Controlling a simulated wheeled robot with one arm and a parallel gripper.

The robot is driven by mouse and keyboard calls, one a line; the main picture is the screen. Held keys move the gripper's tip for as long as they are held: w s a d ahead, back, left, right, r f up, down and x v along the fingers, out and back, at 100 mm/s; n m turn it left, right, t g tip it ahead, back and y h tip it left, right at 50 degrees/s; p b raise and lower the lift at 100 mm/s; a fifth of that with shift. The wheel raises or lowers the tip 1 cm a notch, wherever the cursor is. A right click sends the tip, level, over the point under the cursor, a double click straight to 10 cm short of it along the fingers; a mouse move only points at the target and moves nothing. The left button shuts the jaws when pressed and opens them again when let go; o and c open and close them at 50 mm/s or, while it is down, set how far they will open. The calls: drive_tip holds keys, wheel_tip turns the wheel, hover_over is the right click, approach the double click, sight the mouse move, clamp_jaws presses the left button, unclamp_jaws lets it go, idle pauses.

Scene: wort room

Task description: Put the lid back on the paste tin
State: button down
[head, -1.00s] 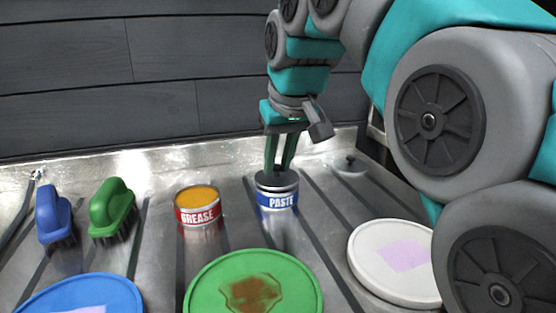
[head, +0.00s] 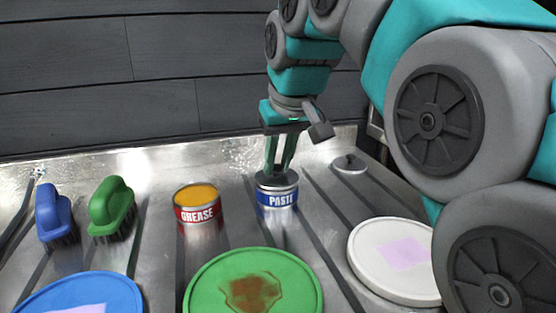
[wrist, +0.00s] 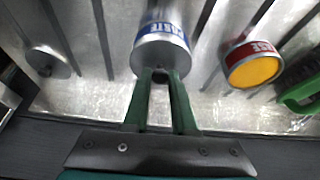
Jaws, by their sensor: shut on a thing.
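The paste tin (head: 277,200), silver with a blue PASTE label, stands upright on the metal top in the head view. It also shows at the top middle of the wrist view (wrist: 168,25). A grey metal lid (head: 265,181) is at the tin's mouth and covers it. In the wrist view the lid (wrist: 160,55) looks lined up with the tin, but I cannot tell whether it is fully seated. My gripper (head: 277,172) points down from above, shut on the lid's knob. The fingertips hide most of the knob.
The open red grease tin (head: 197,215) stands close left. Another grey lid with a knob (head: 349,163) lies to the right, behind. Blue (head: 53,212) and green (head: 111,205) brushes stand at the left. Blue (head: 125,288), green (head: 205,285) and white (head: 370,270) discs lie in front.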

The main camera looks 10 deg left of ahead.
idle(0.3)
drive_tip(key=c, duration=0.6)
unclamp_jaws()
drive_tip(key=shift+c, duration=0.2)
drive_tip(key=shift+o, duration=0.3)
drive_tip(key=o, duration=0.4)
drive_tip(key=shift+r+p, duration=0.6)
drive_tip(key=shift+r, duration=2.85)
drive_tip(key=shift+c, duration=0.2)
